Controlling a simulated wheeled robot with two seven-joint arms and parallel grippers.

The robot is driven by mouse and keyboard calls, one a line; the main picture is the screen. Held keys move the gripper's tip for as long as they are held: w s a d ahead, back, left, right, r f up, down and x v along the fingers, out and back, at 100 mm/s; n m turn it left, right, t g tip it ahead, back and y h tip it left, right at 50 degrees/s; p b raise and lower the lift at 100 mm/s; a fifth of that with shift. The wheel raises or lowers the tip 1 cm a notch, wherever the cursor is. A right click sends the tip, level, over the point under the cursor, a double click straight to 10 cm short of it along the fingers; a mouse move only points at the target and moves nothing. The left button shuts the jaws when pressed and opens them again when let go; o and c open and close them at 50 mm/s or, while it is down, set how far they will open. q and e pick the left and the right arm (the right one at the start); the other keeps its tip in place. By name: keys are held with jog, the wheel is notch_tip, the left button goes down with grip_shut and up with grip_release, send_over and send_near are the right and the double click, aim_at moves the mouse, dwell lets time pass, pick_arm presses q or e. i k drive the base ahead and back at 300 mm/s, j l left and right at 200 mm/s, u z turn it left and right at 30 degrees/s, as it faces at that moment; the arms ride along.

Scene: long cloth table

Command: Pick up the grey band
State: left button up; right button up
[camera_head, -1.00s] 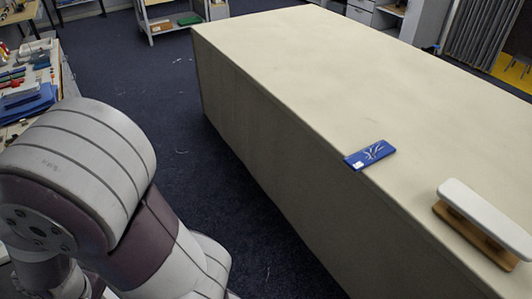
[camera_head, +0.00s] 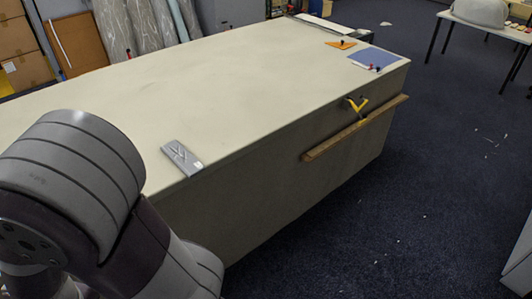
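A flat grey packet with a pale printed mark, which looks like the grey band (camera_head: 182,157), lies on the long cloth table (camera_head: 225,75) close to its near edge. It is left of the picture's middle, and nothing touches it. A large part of my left arm fills the lower left of the view, in front of the table. Neither my left nor my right gripper shows in the view.
A yellow clamp (camera_head: 357,105) and a wooden bar (camera_head: 350,128) are at the table's near side, right of the grey packet. A blue flat item (camera_head: 374,59) and an orange piece (camera_head: 341,44) lie at the far right end. Dark floor at right is mostly clear.

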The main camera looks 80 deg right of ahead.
aim_at(188, 165)
jog(key=z, duration=2.15)
jog(key=i+l+z, duration=0.1)
jog(key=i, duration=0.35)
jog(key=i+l, duration=0.3)
jog(key=i, duration=0.15)
jog(key=i+l+z, duration=0.15)
jog(key=i, duration=0.3)
jog(key=i+l, duration=0.15)
jog(key=i, duration=0.3)
jog(key=l+z, duration=0.05)
